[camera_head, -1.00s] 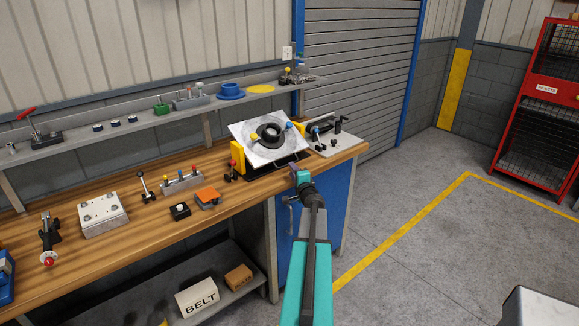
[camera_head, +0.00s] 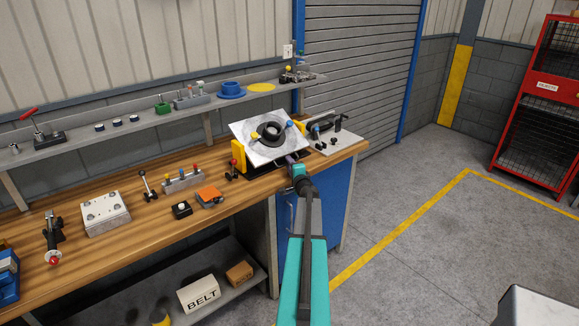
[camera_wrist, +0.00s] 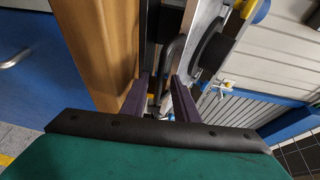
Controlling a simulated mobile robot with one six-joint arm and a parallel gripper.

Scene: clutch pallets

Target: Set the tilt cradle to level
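The tilt cradle stands at the right end of the workbench. Its grey-white plate (camera_head: 250,150) is tilted towards me, with a black ring (camera_head: 268,132) on it and a yellow bracket (camera_head: 238,157) at its left. My gripper (camera_head: 291,160) is at the cradle's front edge, its fingertips small and partly hidden in the head view. In the wrist view, the two purple fingers of my gripper (camera_wrist: 160,78) are apart. A dark bent handle (camera_wrist: 170,58) shows between and beyond them; I cannot tell whether they touch it. The plate (camera_wrist: 205,25) is seen edge-on there.
The wooden bench top (camera_head: 120,225) carries a metal block (camera_head: 104,214), an orange-topped part (camera_head: 209,195) and small levers left of the cradle. A grey board (camera_head: 338,143) with dark tools lies to its right. A shelf (camera_head: 150,122) runs behind. Floor to the right is open.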

